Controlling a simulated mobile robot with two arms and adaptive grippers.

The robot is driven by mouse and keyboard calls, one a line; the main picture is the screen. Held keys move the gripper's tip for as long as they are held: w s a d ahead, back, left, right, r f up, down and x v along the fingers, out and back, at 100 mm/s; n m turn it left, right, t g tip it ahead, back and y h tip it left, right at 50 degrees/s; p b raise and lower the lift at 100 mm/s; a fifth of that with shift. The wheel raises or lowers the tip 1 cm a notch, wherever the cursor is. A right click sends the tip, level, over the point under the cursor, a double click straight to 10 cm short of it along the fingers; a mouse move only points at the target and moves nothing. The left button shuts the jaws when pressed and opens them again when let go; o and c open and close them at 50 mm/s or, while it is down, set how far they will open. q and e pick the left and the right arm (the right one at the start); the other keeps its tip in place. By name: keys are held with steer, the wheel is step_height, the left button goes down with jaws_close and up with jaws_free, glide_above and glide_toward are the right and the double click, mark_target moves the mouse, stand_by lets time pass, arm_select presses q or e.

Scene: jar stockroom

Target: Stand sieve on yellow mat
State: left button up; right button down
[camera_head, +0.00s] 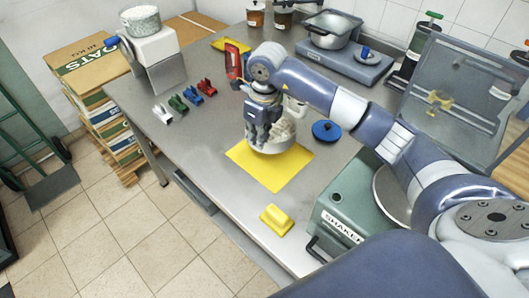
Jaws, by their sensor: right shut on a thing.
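The yellow mat (272,178) lies flat on the steel table. A round, pale metallic sieve (278,148) is at the mat's back part, under my right gripper. My right gripper (262,132) points down and is shut on the sieve at its near left side. The gripper hides part of the sieve, and whether its base touches the mat or hangs just above it I cannot tell. My left gripper is not in view.
A blue lid (327,131) lies right of the mat, and a yellow block (276,220) lies in front. The green shaker (350,205) stands to the right. Several coloured clips (191,95) lie at the left. A pot (328,30) stands at the back.

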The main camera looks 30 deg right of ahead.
step_height(320, 180, down, 5)
steer(key=shift+p, duration=0.5)
step_height(320, 180, down, 4)
steer(key=shift+r+p, duration=0.2)
steer(key=shift+p, duration=0.2)
steer(key=shift+f, duration=0.25)
steer(key=c, duration=1.8)
jaws_free()
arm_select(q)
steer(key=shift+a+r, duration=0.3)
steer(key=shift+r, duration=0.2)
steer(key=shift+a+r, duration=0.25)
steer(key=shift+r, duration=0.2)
arm_select(e)
steer(key=shift+s, duration=0.1)
